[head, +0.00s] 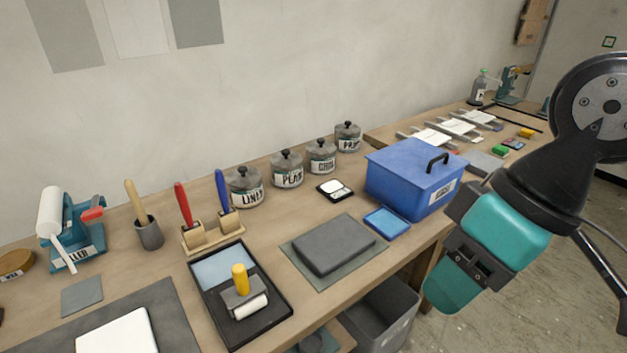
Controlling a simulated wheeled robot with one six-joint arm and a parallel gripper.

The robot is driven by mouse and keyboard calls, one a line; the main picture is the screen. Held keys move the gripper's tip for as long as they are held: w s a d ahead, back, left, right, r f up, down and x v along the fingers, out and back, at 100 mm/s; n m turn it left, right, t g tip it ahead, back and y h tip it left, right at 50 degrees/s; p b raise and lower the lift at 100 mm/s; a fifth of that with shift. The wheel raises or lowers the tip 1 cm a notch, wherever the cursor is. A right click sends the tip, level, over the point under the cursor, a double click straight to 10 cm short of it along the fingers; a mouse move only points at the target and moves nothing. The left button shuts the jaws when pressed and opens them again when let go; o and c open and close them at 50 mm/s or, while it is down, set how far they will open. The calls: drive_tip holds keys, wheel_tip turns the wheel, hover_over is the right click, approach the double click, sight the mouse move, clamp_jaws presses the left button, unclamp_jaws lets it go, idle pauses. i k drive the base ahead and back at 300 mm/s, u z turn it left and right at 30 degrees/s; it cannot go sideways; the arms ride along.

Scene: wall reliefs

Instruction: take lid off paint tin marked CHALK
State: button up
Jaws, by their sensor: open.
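The paint tin marked CHALK (321,160) stands near the wall at the back of the workbench, third from the left in a row of similar grey metal tins. Its label is small and turned partly away, with only the first letters showing. Its grey lid with a small knob (320,144) is on top. My arm, with teal and black links, hangs at the right, well apart from the tin. I cannot make out my gripper's fingers in this view.
Neighbouring tins (287,170) and (347,137) stand close on either side. A small black tray with white pads (335,190) lies in front. A blue lidded box (410,180) stands between the tin and my arm. Handled tools and a roller tray (275,325) are left.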

sight(320, 147)
drive_tip(key=z, duration=1.8)
drive_tip(key=i, duration=2.2)
drive_tip(key=u, duration=3.4)
